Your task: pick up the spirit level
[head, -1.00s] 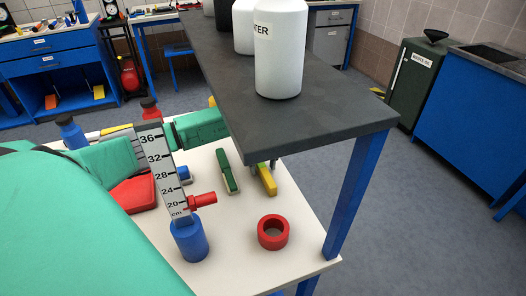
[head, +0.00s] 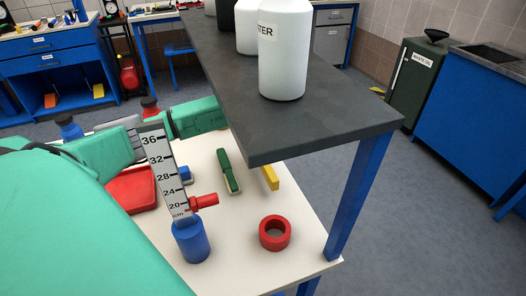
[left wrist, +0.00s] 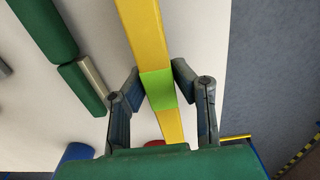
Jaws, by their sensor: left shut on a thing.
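The spirit level is a yellow bar with a bright green middle. It shows in the left wrist view (left wrist: 140,28), running from the top edge down between my fingers. In the head view only one yellow end (head: 270,177) shows below the dark shelf; the rest is hidden. My left gripper (left wrist: 157,82) is shut on the spirit level around its green middle, one finger on each side. In the head view the shelf hides this gripper; part of my left arm shows behind the ruler. I cannot tell how high the level is above the white table. My right gripper is not in view.
The dark shelf (head: 290,128) with white bottles (head: 285,60) overhangs the white table (head: 236,228). A blue post stands at right. A green-handled tool (head: 228,170), a red ring (head: 274,233), a ruler (head: 166,165) by a blue cylinder (head: 191,241) and a red tray (head: 132,190) are nearby.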

